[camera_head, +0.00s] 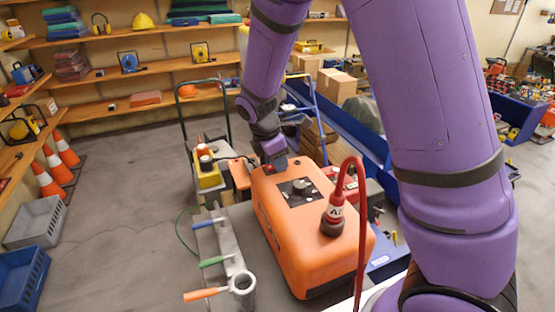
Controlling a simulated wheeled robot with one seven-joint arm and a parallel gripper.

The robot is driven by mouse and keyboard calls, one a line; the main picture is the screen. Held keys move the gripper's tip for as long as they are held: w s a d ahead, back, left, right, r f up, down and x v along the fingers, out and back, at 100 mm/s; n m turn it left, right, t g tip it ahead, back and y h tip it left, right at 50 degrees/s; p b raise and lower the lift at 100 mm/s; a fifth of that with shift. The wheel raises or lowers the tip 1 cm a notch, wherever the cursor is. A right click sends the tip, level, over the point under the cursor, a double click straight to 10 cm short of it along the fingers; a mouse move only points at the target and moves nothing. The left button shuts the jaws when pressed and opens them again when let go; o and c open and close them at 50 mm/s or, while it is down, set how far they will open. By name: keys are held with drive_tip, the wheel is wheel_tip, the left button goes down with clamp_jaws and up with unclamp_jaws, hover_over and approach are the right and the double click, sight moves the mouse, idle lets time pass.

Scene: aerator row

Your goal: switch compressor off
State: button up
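An orange box-shaped machine (280,230), which looks like the compressor, stands on a grey bench top. Its top has a black panel with a dark knob (297,187). My purple arm reaches over from the right, and my gripper (275,163) points down at the far left edge of the orange machine. Its fingertips are small and partly hidden, so I cannot tell whether they touch the machine or anything on it.
A grey holder with coloured-handle tools (232,262) lies left of the machine. A yellow box (208,172) is just behind it. A green-framed cart (182,125) stands beyond. Traffic cones (50,180) and crates (35,222) line the left. The floor between is clear.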

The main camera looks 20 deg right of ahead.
sight(267, 168)
drive_tip(key=shift+o, duration=1.3)
drive_tip(key=v, duration=1.1)
